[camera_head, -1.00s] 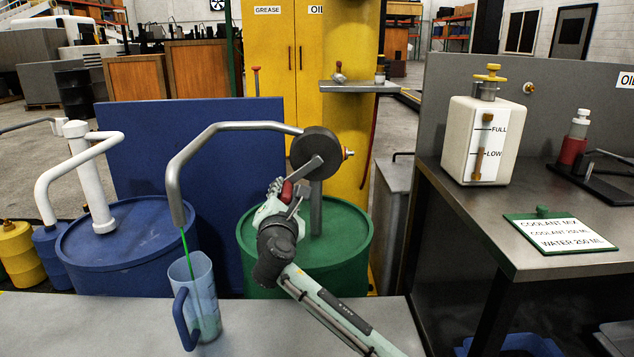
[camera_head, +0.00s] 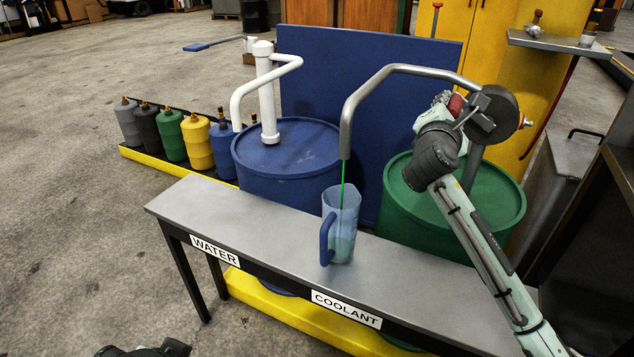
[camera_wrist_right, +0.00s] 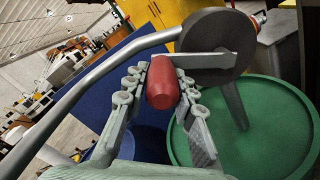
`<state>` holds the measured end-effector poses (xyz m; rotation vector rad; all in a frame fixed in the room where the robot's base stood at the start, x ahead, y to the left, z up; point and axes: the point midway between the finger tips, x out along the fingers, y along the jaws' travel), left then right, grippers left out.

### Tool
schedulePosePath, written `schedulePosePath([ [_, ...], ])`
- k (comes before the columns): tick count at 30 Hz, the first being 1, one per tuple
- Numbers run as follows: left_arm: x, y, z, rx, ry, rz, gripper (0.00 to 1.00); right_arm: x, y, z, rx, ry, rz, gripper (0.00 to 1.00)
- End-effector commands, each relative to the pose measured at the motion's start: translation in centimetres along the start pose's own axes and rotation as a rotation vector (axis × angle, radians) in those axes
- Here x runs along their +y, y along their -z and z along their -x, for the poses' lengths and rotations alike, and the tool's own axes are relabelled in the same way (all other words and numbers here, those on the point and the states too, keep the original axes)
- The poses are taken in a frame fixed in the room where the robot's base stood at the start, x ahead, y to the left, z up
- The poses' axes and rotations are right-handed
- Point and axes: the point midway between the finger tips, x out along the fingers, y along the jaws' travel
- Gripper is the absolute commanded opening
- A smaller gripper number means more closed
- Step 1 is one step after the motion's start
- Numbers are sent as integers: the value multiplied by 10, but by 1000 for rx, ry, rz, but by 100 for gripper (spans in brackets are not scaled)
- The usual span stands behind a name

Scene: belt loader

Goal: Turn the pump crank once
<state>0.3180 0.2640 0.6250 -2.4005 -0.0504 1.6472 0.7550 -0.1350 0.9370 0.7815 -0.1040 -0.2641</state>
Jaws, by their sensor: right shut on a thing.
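The pump is a grey curved spout pipe (camera_head: 405,70) with a dark round crank wheel (camera_head: 500,118) above the green drum (camera_head: 400,190). The crank's red handle (camera_head: 455,104) is left of the wheel and slightly above its centre. My right gripper (camera_wrist_right: 160,88) is shut around the red handle (camera_wrist_right: 163,80); one finger lies on each side. In the head view the right gripper (camera_head: 450,108) is partly hidden by its own wrist. A green stream (camera_head: 342,172) runs from the spout into a clear jug (camera_head: 348,212) with a blue handle, which has some green liquid inside. The left gripper's fingers do not show.
The jug stands on a grey bench (camera_head: 250,222) labelled WATER and COOLANT. A blue drum (camera_head: 285,165) with a white pipe (camera_head: 267,95) is to the left. Several coloured bottles (camera_head: 197,145) stand in a yellow-edged tray (camera_head: 180,170). Open floor lies left.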

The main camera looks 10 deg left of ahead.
Motion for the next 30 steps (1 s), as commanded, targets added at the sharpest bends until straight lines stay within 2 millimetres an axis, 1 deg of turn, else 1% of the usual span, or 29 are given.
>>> schedulePosePath([
  [1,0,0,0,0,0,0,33,8,-9,1,-4,-14,-5,5],
  [2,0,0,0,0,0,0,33,9,-13,2,-5,-14,-5,5],
  [5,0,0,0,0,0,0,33,10,-22,1,-5,-13,-3,5],
  [9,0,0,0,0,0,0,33,11,-41,1,-8,-14,-4,5],
  [14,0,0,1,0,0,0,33,11,-58,1,-11,-15,-3,5],
  [22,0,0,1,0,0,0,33,4,-87,1,-15,-16,-3,5],
  [27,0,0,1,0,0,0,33,-1,-94,1,-15,-14,-4,5],
  [30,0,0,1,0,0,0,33,-9,-101,2,-14,-12,-3,0],
])
